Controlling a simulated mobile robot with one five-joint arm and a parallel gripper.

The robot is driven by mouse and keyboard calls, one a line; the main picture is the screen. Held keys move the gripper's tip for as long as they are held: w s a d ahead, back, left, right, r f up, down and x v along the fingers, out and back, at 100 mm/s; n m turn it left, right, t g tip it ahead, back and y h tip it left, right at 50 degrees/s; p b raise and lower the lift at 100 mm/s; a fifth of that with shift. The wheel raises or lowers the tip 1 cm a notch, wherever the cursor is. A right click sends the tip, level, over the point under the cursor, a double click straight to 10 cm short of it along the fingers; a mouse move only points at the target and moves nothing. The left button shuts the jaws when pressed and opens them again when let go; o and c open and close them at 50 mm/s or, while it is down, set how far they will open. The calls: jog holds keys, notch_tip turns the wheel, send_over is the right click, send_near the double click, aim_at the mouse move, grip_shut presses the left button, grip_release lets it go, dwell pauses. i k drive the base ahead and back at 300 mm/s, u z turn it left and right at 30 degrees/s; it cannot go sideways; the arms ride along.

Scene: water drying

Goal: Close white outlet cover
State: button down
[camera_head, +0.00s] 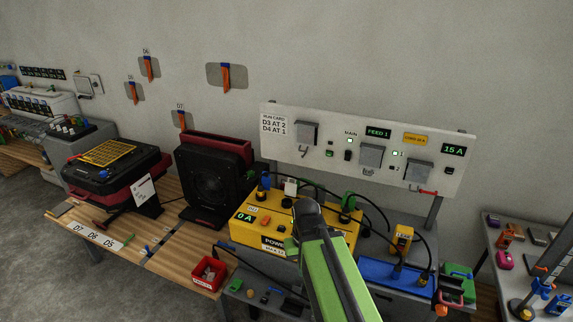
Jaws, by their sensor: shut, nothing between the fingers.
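The yellow power box (272,229) stands on the bench with a green "0 A" display on its front. A small white cover (291,187) stands up at the box's back edge, between a blue piece (265,183) and a green piece (348,201). It looks raised, but it is small and its hinge cannot be made out. My gripper (306,210) is dark, at the end of my green arm, over the right half of the box. It is shut and empty, and appears in front of and below the white cover. My arm hides part of the box.
Black cables loop from the box's right side to a blue power strip (380,275). A white panel (340,150) with grey covers stands behind. A black fan (213,180) is left of the box, and a red bin (208,274) sits in front. The wooden bench (170,240) has bare room.

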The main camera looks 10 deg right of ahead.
aim_at(290, 189)
jog(key=u, duration=0.6)
jog(key=i, duration=1.2)
jog(key=u, duration=0.75)
